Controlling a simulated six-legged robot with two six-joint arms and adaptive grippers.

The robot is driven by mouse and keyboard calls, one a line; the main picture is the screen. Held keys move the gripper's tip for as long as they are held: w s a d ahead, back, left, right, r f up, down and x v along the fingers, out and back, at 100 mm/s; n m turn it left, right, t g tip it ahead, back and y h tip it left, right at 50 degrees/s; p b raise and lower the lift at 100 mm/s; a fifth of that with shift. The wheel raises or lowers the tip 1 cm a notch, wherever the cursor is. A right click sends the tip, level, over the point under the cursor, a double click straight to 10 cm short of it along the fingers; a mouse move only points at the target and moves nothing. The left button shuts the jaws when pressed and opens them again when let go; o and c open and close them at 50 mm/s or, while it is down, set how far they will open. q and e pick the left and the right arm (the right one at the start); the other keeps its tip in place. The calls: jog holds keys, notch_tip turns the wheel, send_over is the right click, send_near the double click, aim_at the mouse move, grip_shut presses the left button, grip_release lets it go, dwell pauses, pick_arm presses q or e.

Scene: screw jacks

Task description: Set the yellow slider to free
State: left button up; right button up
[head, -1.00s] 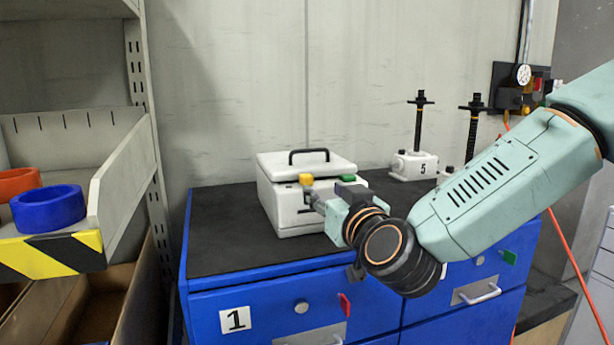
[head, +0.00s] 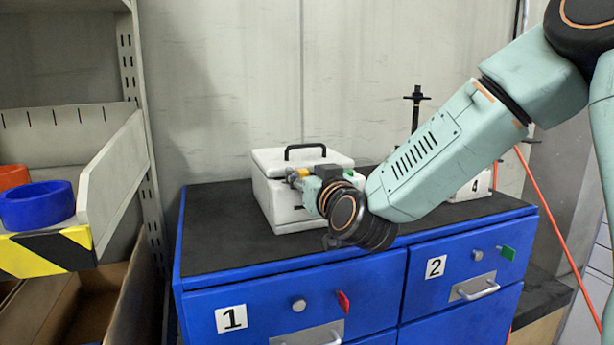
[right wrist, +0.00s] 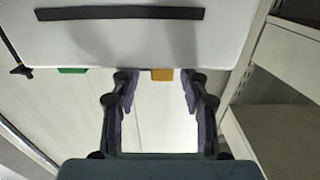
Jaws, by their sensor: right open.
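The white box (head: 270,200) with a dark-handled lid stands on the blue cabinet. The yellow slider (head: 304,172) is at its upper front edge, partly covered by my right gripper (head: 294,177). The right wrist view shows the yellow slider (right wrist: 162,74) between the two spread fingertips of my right gripper (right wrist: 157,76), with gaps on both sides. The right gripper is open and empty. A green slider (head: 349,173) sits to the right on the same edge; it also shows in the wrist view (right wrist: 72,70). My left gripper is not in view.
The blue cabinet's black top (head: 215,225) is clear left of the box. A screw jack (head: 416,105) stands behind my right arm, partly hidden. A shelf with a blue ring (head: 38,205) is at the left. A red tab (head: 343,301) sticks out of drawer 1.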

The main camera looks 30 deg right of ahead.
jog(key=shift+w+a+f, duration=0.1)
jog(key=shift+w, duration=0.25)
jog(key=shift+w+a+f, duration=0.1)
jog(key=shift+w, duration=0.05)
jog(key=shift+c, duration=0.8)
jog(key=shift+s+d, duration=0.2)
jog(key=shift+s, duration=0.2)
jog(key=c, duration=0.5)
jog(key=shift+w+a+r, duration=0.1)
jog(key=shift+a+r, duration=0.05)
jog(key=shift+r, duration=0.05)
grip_shut()
